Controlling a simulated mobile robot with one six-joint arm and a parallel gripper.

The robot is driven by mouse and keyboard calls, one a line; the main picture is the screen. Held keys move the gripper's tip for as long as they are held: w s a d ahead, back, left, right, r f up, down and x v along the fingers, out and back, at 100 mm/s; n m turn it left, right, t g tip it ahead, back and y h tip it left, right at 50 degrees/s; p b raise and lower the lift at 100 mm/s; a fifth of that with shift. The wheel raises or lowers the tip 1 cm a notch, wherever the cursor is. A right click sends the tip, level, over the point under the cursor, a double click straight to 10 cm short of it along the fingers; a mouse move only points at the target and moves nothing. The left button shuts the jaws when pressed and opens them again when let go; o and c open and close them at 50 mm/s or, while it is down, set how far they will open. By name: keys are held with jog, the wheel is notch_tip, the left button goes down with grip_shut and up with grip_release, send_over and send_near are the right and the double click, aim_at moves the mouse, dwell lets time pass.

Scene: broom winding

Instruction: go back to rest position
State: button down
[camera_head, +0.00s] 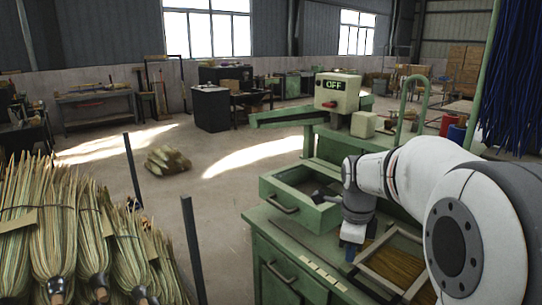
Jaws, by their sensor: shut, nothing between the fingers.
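The green machine (285,262) has a second tray with yellow-brown material (390,268) below my wrist. A control box (337,92) reading "OFF" stands behind. Broom heads (50,225) fill the left front, beside dark posts (192,245). Blue strands (515,85) hang at right.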

jog(key=s+a+n+t, duration=0.1)
jog(key=s+a+n, duration=0.1)
jog(key=s+n, duration=0.7)
jog(key=s+a+n+t, duration=0.1)
jog(key=s+a+n, duration=0.2)
jog(key=s+n, duration=0.6)
jog(key=f+n, duration=0.1)
jog(key=n, duration=0.4)
jog(key=shift+s, duration=0.3)
